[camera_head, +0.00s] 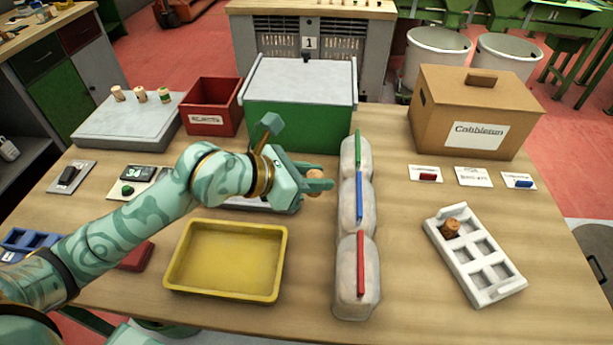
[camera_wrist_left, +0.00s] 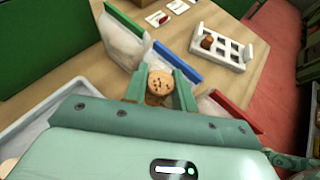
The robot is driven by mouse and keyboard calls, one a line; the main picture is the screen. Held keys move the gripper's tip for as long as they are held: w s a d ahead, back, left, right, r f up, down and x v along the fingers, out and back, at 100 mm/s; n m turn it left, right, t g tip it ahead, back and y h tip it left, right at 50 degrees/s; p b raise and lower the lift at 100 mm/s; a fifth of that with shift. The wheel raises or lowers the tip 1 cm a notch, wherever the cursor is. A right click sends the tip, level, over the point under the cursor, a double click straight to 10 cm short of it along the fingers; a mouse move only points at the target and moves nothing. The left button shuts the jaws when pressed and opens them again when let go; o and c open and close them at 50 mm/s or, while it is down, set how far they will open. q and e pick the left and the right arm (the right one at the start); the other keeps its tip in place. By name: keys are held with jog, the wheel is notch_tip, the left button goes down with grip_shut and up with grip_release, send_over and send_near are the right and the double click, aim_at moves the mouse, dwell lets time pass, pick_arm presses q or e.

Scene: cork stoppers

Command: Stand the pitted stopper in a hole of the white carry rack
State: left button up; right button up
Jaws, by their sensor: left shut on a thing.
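My left gripper (camera_head: 318,184) is shut on the pitted stopper (camera_head: 314,190), a cork with dark spots on its end. In the left wrist view the pitted stopper (camera_wrist_left: 160,81) sits between the two fingers, its spotted end showing. The gripper is just left of the row of pale bags, above the table. The white carry rack (camera_head: 496,290) lies on the right of the table, apart from the gripper. A brown cork (camera_head: 450,228) stands in a hole at its far left corner; the other holes look empty. The rack (camera_wrist_left: 222,58) also shows in the left wrist view. My right gripper is not in view.
Pale bags with green, blue and red clips (camera_head: 361,265) stand in a row between gripper and rack. A yellow tray (camera_head: 228,297) is at front left. A cardboard box (camera_head: 450,123), a green bin (camera_head: 290,125) and a red bin (camera_head: 205,97) stand at the back.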

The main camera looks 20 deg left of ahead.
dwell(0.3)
pick_arm(q)
jog(key=shift+s+f, duration=0.15)
jog(key=shift+f, duration=0.1)
jog(key=shift+s+a+f+m+g+h, duration=0.1)
jog(key=shift+s+m+g+h, duration=0.3)
jog(key=shift+m, duration=0.2)
jog(key=s+a+r+m+g+h, duration=0.1)
jog(key=s+a+r, duration=0.1)
jog(key=s+a, duration=0.3)
jog(key=shift+s+a+r, duration=0.15)
jog(key=shift+a+r, duration=0.1)
jog(key=shift+a, duration=0.65)
